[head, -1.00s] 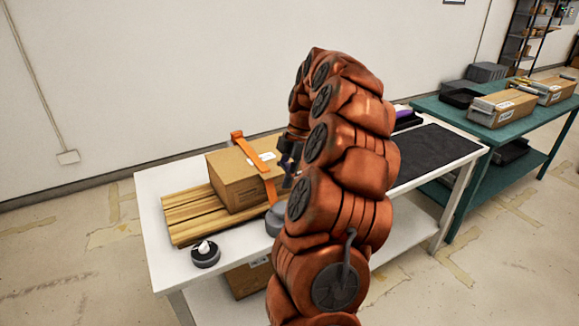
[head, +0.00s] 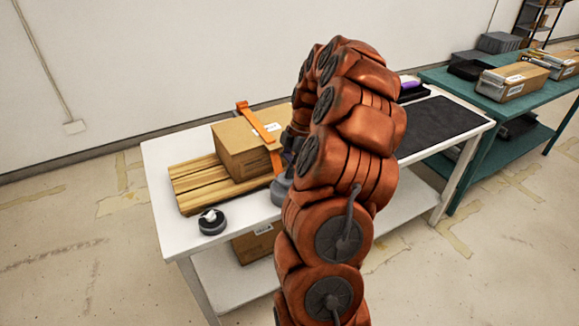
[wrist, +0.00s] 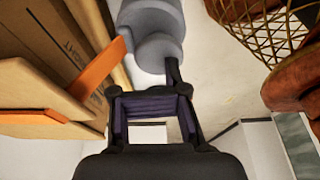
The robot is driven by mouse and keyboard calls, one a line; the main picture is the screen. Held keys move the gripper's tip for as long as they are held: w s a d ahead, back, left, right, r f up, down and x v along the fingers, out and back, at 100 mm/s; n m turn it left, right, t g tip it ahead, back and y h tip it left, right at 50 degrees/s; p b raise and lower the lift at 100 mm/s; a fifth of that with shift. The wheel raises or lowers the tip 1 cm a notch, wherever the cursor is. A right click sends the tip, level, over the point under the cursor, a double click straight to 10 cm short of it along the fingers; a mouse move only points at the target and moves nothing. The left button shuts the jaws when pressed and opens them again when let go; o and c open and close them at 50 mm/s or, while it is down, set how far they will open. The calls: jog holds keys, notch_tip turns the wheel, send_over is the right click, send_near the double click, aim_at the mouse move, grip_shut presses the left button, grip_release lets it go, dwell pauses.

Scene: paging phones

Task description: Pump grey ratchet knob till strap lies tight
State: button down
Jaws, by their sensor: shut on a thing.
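A cardboard box (head: 232,153) sits on wooden slats (head: 194,191) on a white table. An orange strap (head: 258,124) runs over the box, with a raised bend at its far end; it also shows in the wrist view (wrist: 98,76). The grey ratchet knob (head: 281,190) stands beside the box's right side, partly hidden by my arm. In the wrist view, the grey knob (wrist: 158,48) is just beyond my gripper (wrist: 150,95). My gripper is shut on the knob; one dark finger reaches its side, but the full grip is unclear.
A dark round item with a white top (head: 211,222) stands near the table's front left. A black mat (head: 440,128) covers the table's right part. A green table (head: 500,110) with boxes stands beyond. A wire mesh thing (wrist: 265,30) shows at the wrist view's upper right.

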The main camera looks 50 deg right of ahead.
jog(key=shift+f, duration=0.1)
jog(key=shift+f+b, duration=0.85)
jog(key=shift+b, duration=0.25)
jog(key=shift+s+a+f+b, duration=0.15)
jog(key=shift+s+f+b, duration=0.05)
jog(key=shift+f+b, duration=0.15)
jog(key=shift+s, duration=0.2)
jog(key=shift+r, duration=0.1)
jog(key=shift+w+r, duration=0.15)
jog(key=shift+r, duration=0.15)
jog(key=shift+w+r, duration=0.25)
jog(key=shift+r, duration=0.25)
jog(key=shift+w+r, duration=0.2)
jog(key=shift+r, duration=0.3)
jog(key=s+b+v, duration=0.1)
jog(key=v, duration=1.1)
jog(key=shift+a+r+b, duration=0.2)
jog(key=shift+r+b, duration=0.05)
jog(key=shift+b, duration=0.15)
